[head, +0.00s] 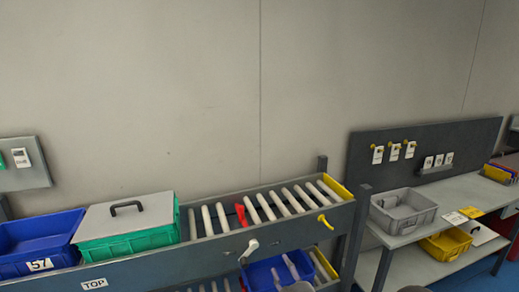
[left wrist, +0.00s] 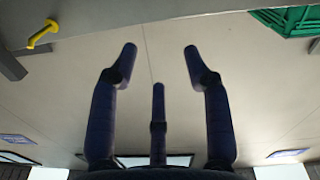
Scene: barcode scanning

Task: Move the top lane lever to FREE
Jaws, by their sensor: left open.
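The top lane is a grey rack with white rollers and a front rail marked TOP (head: 94,284). A yellow lever (head: 325,222) sticks out at the right end of this rail. It also shows at the upper left of the left wrist view (left wrist: 42,33). A white lever-like handle (head: 250,247) sits on the rail further left. I cannot read any FREE mark. My left gripper (left wrist: 160,58) is open and empty, its fingers spread, apart from the yellow lever. In the head view only grey rounded shapes show at the bottom edge. My right gripper is not seen.
A red piece (head: 241,214) stands among the rollers. A green crate with grey lid (head: 128,228) and a blue bin marked 57 (head: 40,245) stand on the left. A blue bin (head: 272,273) is below. A side bench holds a grey bin (head: 402,211).

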